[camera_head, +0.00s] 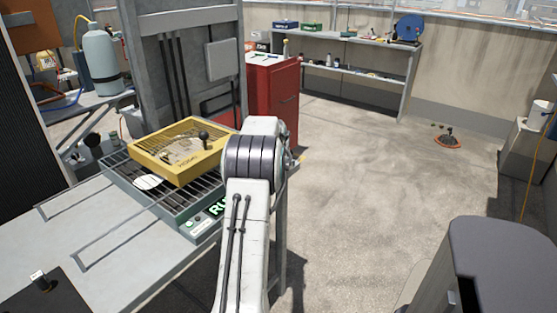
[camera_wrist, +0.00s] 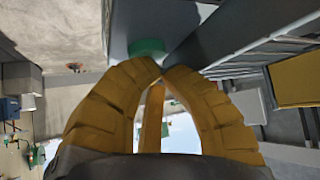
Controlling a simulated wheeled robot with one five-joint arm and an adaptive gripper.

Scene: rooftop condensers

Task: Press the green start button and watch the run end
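In the wrist view, the green button (camera_wrist: 147,47) is a round green piece on a grey housing, just beyond my fingertips. My gripper (camera_wrist: 162,72) has yellow fingers whose tips come together with nothing between them. Its tips are close to the button; I cannot tell whether they touch it. In the head view, a grey machine (camera_head: 180,212) with a slatted top stands on the bench. A lit green display (camera_head: 217,208) on its front shows "RU", the rest hidden behind my arm.
The grey bench (camera_head: 110,240) extends to the left. A red cabinet (camera_head: 272,95) and a shelf (camera_head: 345,75) stand behind. The concrete floor to the right is mostly clear.

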